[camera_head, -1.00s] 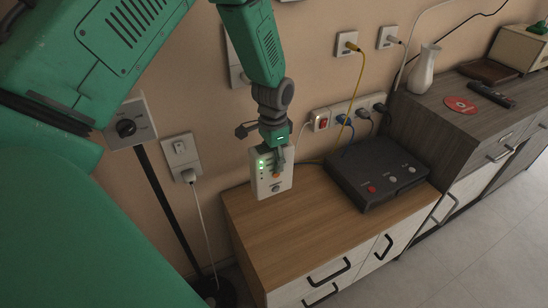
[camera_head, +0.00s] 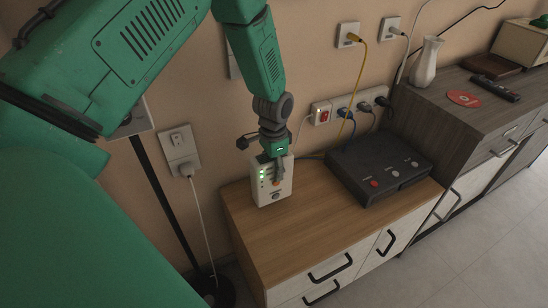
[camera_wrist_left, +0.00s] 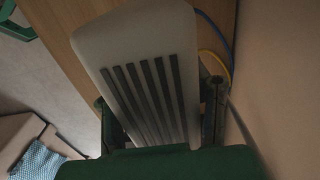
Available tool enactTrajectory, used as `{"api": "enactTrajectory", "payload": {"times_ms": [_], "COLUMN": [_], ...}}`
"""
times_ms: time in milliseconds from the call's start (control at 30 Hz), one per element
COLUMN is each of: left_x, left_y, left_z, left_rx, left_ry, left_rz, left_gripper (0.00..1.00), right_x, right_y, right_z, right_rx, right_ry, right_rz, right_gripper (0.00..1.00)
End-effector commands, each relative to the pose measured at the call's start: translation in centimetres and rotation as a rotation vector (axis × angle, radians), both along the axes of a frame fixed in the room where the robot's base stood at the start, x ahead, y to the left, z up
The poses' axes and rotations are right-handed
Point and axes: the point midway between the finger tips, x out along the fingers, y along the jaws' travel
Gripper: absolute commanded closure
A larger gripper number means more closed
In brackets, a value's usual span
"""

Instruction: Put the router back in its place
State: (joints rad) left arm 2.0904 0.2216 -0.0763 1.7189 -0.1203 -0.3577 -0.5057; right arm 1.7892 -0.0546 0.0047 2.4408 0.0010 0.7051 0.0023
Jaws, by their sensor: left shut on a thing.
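The router (camera_head: 272,184) is a small white box with green lights and a few buttons on its front. It stands upright at the left end of the wooden cabinet top (camera_head: 300,222), near the wall. I cannot tell whether its base touches the wood. My left gripper (camera_head: 275,160) is shut on the router from above. In the left wrist view the router's white slotted side (camera_wrist_left: 145,85) fills the space between the fingers.
A black box with buttons (camera_head: 378,168) sits to the right on the same top. A power strip (camera_head: 343,107) with plugs and cables is on the wall behind. A taller grey cabinet (camera_head: 450,107) holds a white vase (camera_head: 425,63). The cabinet's front middle is clear.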

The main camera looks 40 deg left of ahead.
Motion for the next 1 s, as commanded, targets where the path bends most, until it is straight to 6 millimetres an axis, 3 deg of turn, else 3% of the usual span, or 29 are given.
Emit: {"api": "enactTrajectory", "payload": {"times_ms": [433,800,833,900,1000], "left_x": [0.1,0.1,0.1,0.1,0.0], "left_y": [0.0,0.0,0.0,0.0,0.0], "left_z": [-2.7,-3.0,-3.0,-3.0,-3.0], "left_rx": [0.000,0.000,0.000,0.001,0.000], "left_ry": [-0.001,-0.002,-0.002,-0.001,-0.001], "left_rz": [0.000,0.000,0.000,0.000,0.000], "left_gripper": [0.95,0.95,0.49,0.31,0.31], "right_x": [0.0,0.0,0.0,0.0,0.0], "right_y": [0.0,0.0,0.0,0.0,0.0], "right_z": [-1.3,-1.4,-1.4,-1.4,-1.4], "right_rx": [0.000,0.000,0.000,0.000,0.000], "right_ry": [0.000,0.000,0.000,0.000,0.000], "right_rz": [0.000,0.000,0.000,0.000,0.000], "right_gripper": [0.31,0.31,0.31,0.31,0.31]}}
